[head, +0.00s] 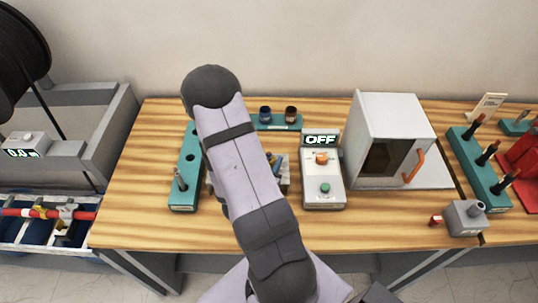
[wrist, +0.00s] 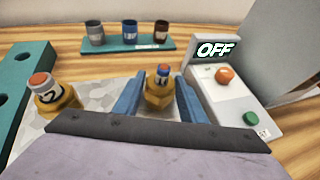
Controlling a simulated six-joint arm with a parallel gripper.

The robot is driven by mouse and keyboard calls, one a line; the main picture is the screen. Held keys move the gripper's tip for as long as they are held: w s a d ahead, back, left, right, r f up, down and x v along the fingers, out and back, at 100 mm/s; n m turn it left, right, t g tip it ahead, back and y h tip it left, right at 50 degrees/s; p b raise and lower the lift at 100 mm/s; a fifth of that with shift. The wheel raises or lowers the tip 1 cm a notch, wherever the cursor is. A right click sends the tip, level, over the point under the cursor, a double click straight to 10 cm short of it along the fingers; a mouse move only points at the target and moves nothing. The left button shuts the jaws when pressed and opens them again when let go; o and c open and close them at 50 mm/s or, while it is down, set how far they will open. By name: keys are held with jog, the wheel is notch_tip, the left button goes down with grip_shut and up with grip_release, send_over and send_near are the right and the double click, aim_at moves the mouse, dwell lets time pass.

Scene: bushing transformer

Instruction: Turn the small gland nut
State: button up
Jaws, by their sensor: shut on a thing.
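The small gland nut (wrist: 158,98) is brass-coloured and sits upright in the wrist view, with a red-tipped, labelled core standing up through it. My gripper (wrist: 158,92) has its two blue fingers on either side of this nut and is shut on it. A larger brass gland nut (wrist: 62,103), with a red-tipped core labelled 2, stands to the left, apart from the fingers. Both rise from a pale grey speckled block (wrist: 100,95). In the head view my arm hides most of the block and the nuts.
A control box (head: 323,180) reading OFF, with an orange knob and green button, stands close right. A teal holder (head: 185,195) is at left; another teal rack (head: 276,124) with small cups is behind. A white cabinet (head: 372,110) stands farther right. Bare wood (head: 140,160) lies left.

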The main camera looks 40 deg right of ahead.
jog(key=shift+n+t+y+p, duration=0.3)
jog(key=shift+t+p, duration=0.1)
jog(key=shift+p, duration=0.3)
jog(key=shift+s+r+n+t+y+p, duration=0.1)
jog(key=shift+n+t+y+p, duration=0.3)
jog(key=shift+p, duration=0.45)
jog(key=shift+n+t, duration=0.5)
jog(key=shift+n, duration=0.2)
jog(key=shift+y, duration=0.3)
jog(key=o, duration=2.2)
jog(key=shift+w, duration=0.2)
